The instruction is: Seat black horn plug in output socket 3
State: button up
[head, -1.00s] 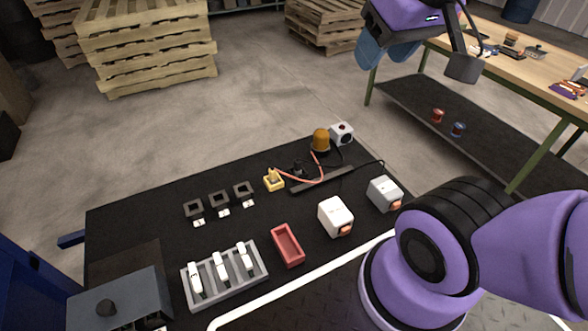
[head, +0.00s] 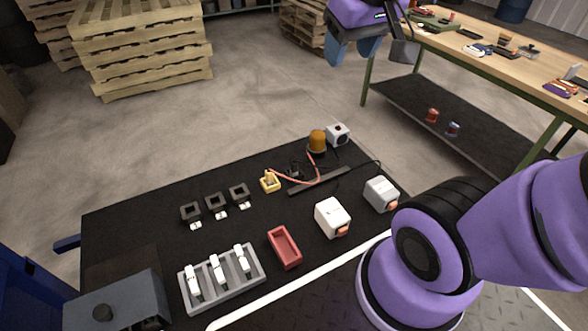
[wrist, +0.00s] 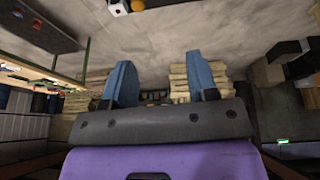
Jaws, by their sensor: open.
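A small black plug (head: 295,168), apparently the horn plug, stands near the back of the black table, by a dark strip. The horn (head: 338,134), a white box with a dark round front, sits at the back corner. Three dark square sockets (head: 215,203) stand in a row left of the plug, with white labels in front; their numbers are too small to read. My gripper (head: 354,50) is high above and beyond the table, open and empty. Its two blue fingers (wrist: 163,85) are spread apart in the wrist view.
A yellow plug (head: 269,182) stands between sockets and black plug, its orange cable running towards an amber beacon (head: 317,141). A grey rack (head: 222,280) with white pieces, a red tray (head: 285,248) and two white-grey boxes (head: 332,217) (head: 381,194) occupy the front. A wooden workbench (head: 490,62) stands right.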

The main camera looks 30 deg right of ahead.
jog(key=w+f+g, duration=0.1)
jog(key=w+f, duration=0.5)
jog(key=w, duration=0.3)
jog(key=g, duration=0.3)
send_over(294, 162)
notch_tip(294, 162, down, 26)
jog(key=shift+y, duration=0.3)
jog(key=f, duration=0.6)
jog(key=shift+w+d+f, duration=0.1)
jog(key=shift+w+d, duration=0.1)
jog(key=shift+w, duration=0.15)
jog(key=shift+s+a+f, duration=0.1)
jog(key=shift+s+f, duration=0.05)
jog(key=shift+f, duration=1.2)
jog(key=shift+s+a+f, duration=0.1)
jog(key=shift+f, duration=1.25)
jog(key=shift+c, duration=0.4)
grip_shut()
